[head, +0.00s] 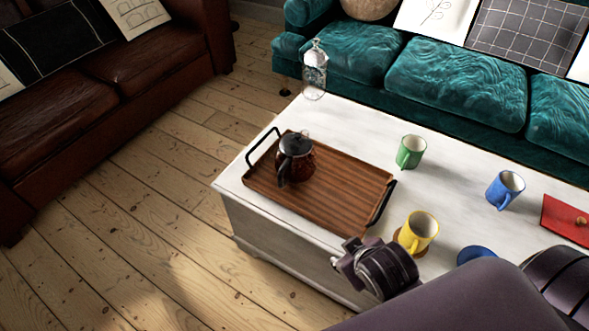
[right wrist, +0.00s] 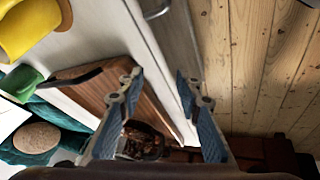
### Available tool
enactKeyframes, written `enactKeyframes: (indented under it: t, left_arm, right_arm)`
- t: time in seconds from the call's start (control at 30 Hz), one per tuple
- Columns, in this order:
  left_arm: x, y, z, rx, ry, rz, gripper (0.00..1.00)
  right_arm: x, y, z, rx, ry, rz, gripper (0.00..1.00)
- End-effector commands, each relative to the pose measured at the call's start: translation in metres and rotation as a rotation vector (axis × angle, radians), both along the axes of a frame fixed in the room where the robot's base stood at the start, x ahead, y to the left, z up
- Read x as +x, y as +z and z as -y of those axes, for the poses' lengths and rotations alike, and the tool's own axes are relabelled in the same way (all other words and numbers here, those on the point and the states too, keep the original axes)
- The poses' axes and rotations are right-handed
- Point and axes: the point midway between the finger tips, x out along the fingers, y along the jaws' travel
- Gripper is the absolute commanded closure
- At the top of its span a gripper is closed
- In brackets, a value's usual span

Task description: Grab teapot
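The teapot (head: 296,160) is dark glass with a black lid and handle. It stands upright on the left part of a brown wooden tray (head: 340,205) with black handles, on the white table. My right gripper (head: 345,262) is beyond the tray's near right corner, by the table's front edge, apart from the teapot. In the right wrist view its two fingers (right wrist: 158,85) are spread with nothing between them touching. The teapot (right wrist: 143,140) shows there beyond the fingers, partly hidden. My left gripper is not in view.
A yellow mug (head: 418,232) stands close to my right gripper. A green mug (head: 411,152), a blue mug (head: 506,190), a red book-like object (head: 567,220) and a glass bottle (head: 314,72) are also on the table (head: 345,115). Sofas stand behind and left; the floor between is clear.

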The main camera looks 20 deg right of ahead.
Motion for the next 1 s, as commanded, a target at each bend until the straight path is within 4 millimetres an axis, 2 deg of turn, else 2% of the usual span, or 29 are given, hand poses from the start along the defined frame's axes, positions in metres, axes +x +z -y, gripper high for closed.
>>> enactKeyframes:
  t: [0.03, 0.27, 0.4, 0.5, 0.63, 0.77, 0.87, 1.0]
  left_arm:
    - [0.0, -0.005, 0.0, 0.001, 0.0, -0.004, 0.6]
    - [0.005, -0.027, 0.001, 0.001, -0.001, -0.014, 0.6]
    - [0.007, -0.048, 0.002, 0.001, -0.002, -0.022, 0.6]
    - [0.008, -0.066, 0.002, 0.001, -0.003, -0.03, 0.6]
    - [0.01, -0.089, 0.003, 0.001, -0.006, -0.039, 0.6]
    - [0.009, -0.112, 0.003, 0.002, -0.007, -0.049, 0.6]
    - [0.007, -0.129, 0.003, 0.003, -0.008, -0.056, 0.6]
    - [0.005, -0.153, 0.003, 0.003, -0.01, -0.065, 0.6]
  right_arm:
    - [0.017, 0.004, 0.013, -0.059, 0.024, 0.053, 0.68]
    - [0.093, 0.043, 0.061, -0.367, 0.168, 0.295, 0.68]
    - [0.143, 0.083, 0.084, -0.641, 0.315, 0.457, 0.68]
    - [0.179, 0.119, 0.088, -0.891, 0.466, 0.575, 0.68]
    - [0.215, 0.158, 0.073, -1.23, 0.7, 0.698, 0.68]
    - [0.237, 0.176, 0.043, -1.559, 0.971, 0.784, 0.68]
    - [0.247, 0.17, 0.015, -1.791, 1.207, 0.827, 0.68]
    - [0.248, 0.136, -0.015, -2.062, 1.575, 0.858, 0.68]
